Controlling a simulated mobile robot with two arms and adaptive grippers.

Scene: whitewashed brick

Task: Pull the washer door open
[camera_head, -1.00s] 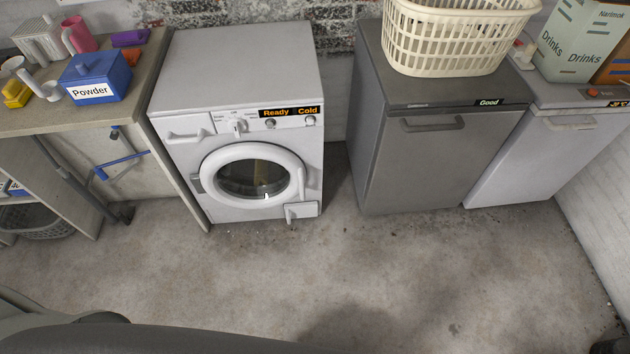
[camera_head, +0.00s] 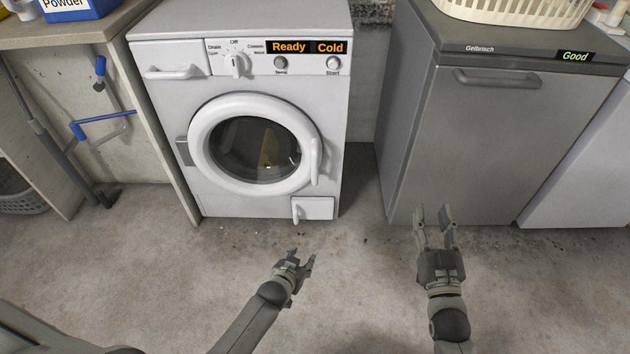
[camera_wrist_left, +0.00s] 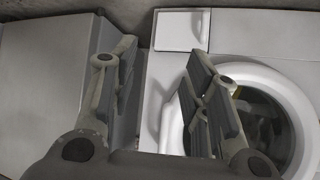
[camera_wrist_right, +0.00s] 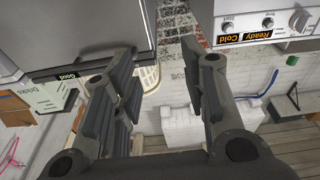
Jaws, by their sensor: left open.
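The white washer (camera_head: 165,100) stands in the middle of the head view, with its round door (camera_head: 205,150) shut. The door has a white ring, dark glass and an upright handle (camera_head: 314,162) on its right side. My left gripper (camera_head: 303,262) is open and empty, low in front of the washer and apart from the handle. In the left wrist view, the door ring (camera_wrist_left: 285,75) shows upside down beyond the right finger, which hides part of the handle (camera_wrist_left: 172,128). My right gripper (camera_head: 433,212) is open and empty in front of the grey appliance.
A grey appliance (camera_head: 490,140) with a "Good" display stands right of the washer, across a narrow gap. A bench (camera_head: 85,32) stands close on the left. A small flap (camera_head: 318,208) is below the washer door. The floor (camera_head: 350,290) in front is clear.

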